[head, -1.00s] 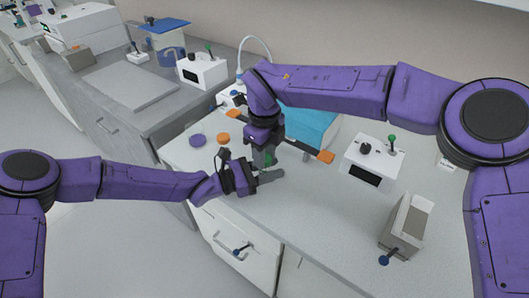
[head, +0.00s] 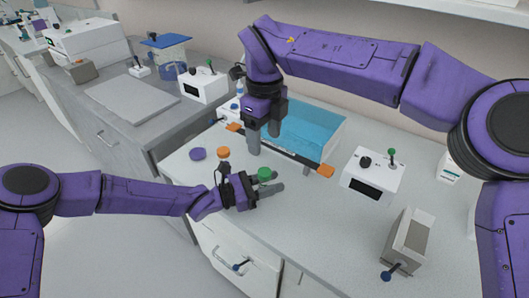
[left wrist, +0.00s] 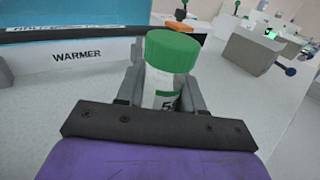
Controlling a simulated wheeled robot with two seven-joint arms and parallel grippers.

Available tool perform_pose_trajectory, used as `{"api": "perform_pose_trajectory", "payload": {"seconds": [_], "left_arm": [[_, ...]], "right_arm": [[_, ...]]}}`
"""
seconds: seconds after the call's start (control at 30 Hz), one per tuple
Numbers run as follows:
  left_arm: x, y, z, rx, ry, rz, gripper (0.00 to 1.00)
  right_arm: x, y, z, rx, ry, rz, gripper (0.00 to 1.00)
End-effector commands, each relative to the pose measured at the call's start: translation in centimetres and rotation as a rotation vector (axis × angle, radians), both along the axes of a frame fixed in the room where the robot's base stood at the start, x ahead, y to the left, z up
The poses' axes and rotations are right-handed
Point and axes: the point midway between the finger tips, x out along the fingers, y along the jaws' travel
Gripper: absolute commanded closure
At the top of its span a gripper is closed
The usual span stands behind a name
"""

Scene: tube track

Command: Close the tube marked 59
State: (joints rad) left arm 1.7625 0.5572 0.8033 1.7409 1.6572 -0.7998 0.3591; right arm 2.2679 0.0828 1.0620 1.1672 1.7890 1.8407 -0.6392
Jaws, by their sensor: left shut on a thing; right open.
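The tube (left wrist: 160,97) stands upright between the fingers of my left gripper (left wrist: 162,92), with a green screw cap (left wrist: 172,52) on its top. Its label shows a "5"; the rest of the number is hidden by a finger. In the head view the green cap (head: 265,173) shows at my left gripper (head: 270,187), which is shut on the tube low over the bench. My right gripper (head: 264,142) is open and empty, above and behind the cap and apart from it, fingers pointing down. Whether the cap is fully tightened cannot be told.
A purple cap (head: 198,153) and an orange cap (head: 223,152) are left of the grippers. The blue warmer bath (head: 305,130) with orange-ended bar lies just behind. A white control box (head: 372,174) and a grey block device (head: 408,243) stand right. Bench (head: 320,215) is clear in front.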

Motion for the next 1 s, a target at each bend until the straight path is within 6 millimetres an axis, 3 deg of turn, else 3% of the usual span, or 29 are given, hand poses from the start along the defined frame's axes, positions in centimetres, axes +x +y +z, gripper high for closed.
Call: {"api": "perform_pose_trajectory", "payload": {"seconds": [0.13,0.43,0.47,0.5,0.53,0.83,1.0], "left_arm": [[0.0,0.0,-0.1,0.001,0.001,0.0,1.0],[0.0,0.0,-0.1,0.001,0.001,0.0,1.0],[0.0,0.0,-0.1,0.001,0.001,0.0,0.53],[0.0,0.0,-0.1,0.001,0.001,0.0,0.4],[0.0,0.0,-0.1,0.001,0.001,0.0,0.33],[0.0,0.2,0.0,0.0,0.0,0.001,0.33],[-0.7,2.3,-0.2,-0.001,0.0,0.003,0.33]], "right_arm": [[0.0,0.0,1.4,0.0,0.0,0.0,0.34],[0.0,0.0,1.6,0.0,0.001,0.0,0.34],[0.0,0.0,1.6,0.0,0.001,0.0,0.34],[0.0,0.0,1.6,0.0,0.001,0.0,0.34],[0.0,0.0,1.6,0.0,0.001,0.0,0.34],[0.0,0.0,1.6,0.0,0.001,0.0,0.34],[0.0,0.0,1.0,0.0,0.001,0.0,0.34]]}}
